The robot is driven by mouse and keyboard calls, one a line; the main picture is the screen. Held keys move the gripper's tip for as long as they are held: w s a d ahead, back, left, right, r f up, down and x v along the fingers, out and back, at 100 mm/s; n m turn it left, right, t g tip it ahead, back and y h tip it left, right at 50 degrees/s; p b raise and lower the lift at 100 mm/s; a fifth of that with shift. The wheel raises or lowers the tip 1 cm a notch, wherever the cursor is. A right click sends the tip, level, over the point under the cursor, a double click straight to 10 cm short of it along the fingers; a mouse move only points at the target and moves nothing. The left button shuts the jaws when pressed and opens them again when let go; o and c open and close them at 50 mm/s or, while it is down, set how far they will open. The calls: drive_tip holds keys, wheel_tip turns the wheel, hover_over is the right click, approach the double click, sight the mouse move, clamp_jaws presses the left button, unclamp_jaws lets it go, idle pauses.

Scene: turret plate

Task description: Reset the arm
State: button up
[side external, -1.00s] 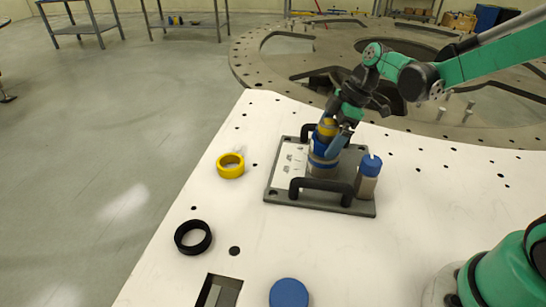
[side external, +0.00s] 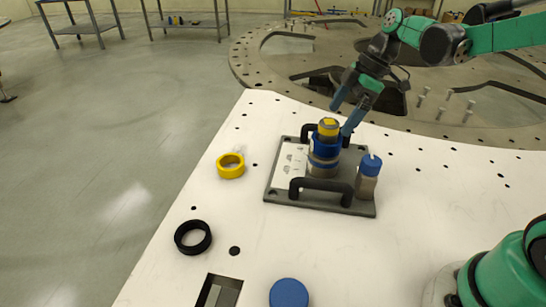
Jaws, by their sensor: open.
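My gripper (side external: 346,116) is open and empty, above and just behind the blue and yellow stacked piece. Its fingers point down and to the left. The stacked piece (side external: 325,150) stands upright on a grey plate (side external: 285,186) with black handles (side external: 318,185). It has a yellow top, a blue ring and a metal lower part. A smaller metal post with a blue cap (side external: 369,172) stands upright to its right on the same plate. The right finger is close to the stacked piece's top; I cannot tell whether they touch.
A yellow ring (side external: 230,166) and a black ring (side external: 193,238) lie on the white table (side external: 440,190) to the left. A blue disc (side external: 289,293) lies at the front, right of a rectangular opening (side external: 219,291). Several metal pins stand on the large round plate (side external: 260,66) behind.

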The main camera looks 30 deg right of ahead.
drive_tip(key=s+a+m+t+h, duration=0.4)
drive_tip(key=s+m, duration=0.4)
drive_tip(key=m, duration=0.4)
drive_tip(key=shift+s+a+r+t, duration=0.3)
drive_tip(key=shift+s+r+t, duration=0.1)
drive_tip(key=shift+r, duration=0.05)
